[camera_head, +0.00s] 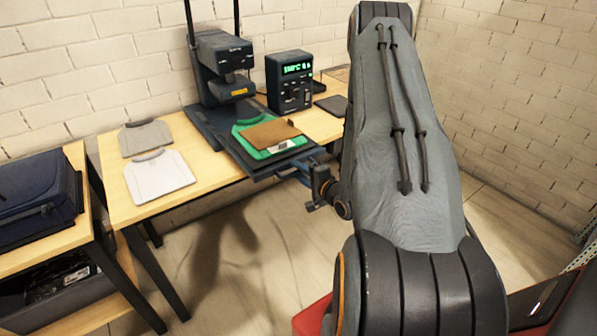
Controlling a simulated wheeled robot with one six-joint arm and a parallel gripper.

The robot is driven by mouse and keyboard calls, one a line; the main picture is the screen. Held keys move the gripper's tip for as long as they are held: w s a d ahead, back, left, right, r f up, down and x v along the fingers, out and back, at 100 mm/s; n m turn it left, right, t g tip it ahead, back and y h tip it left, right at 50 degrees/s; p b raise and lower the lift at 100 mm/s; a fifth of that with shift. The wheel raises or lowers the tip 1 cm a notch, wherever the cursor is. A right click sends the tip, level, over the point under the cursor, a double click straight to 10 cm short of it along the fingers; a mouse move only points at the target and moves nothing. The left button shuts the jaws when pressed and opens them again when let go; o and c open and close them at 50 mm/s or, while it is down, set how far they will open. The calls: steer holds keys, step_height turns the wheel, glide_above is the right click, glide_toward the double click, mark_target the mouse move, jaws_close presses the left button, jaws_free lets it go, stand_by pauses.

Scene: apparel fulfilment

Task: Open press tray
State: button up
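The heat press (222,68) stands at the back of the wooden table. Its dark tray (263,168) is slid out from under the press head and juts past the table's front edge. A green shirt (257,151) lies on the tray, with a brown sheet (268,134) and a small white patch (284,145) on it. My gripper (309,178) is at the tray's front right edge, by its handle. The fingers are small and partly hidden, so I cannot tell whether they are shut on the handle.
A control box (289,82) with a green display stands right of the press. A grey folded shirt (145,137) and a white one (159,177) lie on the table's left. A dark blue bag (35,190) sits on a shelf at left. The floor (225,255) in front is clear.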

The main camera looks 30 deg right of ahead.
steer(key=shift+s, duration=0.1)
steer(key=b+v, duration=0.2)
steer(key=v, duration=0.5)
steer(key=shift+s, duration=0.35)
steer(key=shift+a+r, duration=0.1)
